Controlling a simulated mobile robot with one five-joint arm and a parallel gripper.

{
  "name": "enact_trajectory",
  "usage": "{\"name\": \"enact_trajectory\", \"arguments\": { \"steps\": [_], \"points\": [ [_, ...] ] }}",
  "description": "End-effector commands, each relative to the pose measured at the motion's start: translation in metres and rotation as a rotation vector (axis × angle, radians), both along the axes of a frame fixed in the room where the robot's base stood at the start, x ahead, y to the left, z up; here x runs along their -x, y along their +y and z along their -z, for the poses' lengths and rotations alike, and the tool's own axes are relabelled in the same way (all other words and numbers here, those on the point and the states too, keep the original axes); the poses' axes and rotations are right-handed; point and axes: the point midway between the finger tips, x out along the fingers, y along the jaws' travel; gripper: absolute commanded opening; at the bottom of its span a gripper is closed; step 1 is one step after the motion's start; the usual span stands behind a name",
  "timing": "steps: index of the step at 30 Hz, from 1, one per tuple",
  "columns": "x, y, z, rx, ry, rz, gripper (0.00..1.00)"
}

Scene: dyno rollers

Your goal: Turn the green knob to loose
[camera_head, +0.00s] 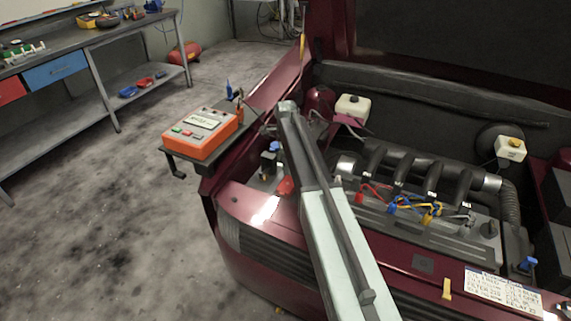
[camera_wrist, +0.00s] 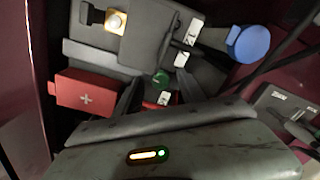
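The green knob (camera_wrist: 160,77) shows small and dark near the middle of the wrist view, on a dark grey unit (camera_wrist: 95,55), with white labels beside it. My gripper (camera_wrist: 159,85) points at it, its two dark fingers apart, one on each side of the knob in the picture. I cannot tell whether they touch it. The knob's marking is too small to read. In the head view my arm crosses the front of the car, and I cannot make out the green knob or my fingertips there.
A red cover with a plus sign (camera_wrist: 87,90) lies left of the knob, and a blue cap (camera_wrist: 249,44) to the right. An orange tester (camera_head: 200,133) stands on a side shelf. The engine (camera_head: 420,185) with coloured leads is right of my arm. Open floor (camera_head: 110,220) lies left.

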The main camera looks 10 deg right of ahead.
Motion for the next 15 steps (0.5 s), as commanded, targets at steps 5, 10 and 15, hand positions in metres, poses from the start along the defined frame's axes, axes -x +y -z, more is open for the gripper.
{"name": "enact_trajectory", "arguments": {
  "steps": [5, 10, 15],
  "points": [
    [0.000, 0.000, 0.000, 0.000, 0.000, 0.000, 0.46],
    [0.000, 0.000, -0.007, 0.001, 0.000, -0.001, 0.46],
    [0.001, 0.000, -0.031, 0.001, 0.000, -0.001, 0.46]
  ]
}}
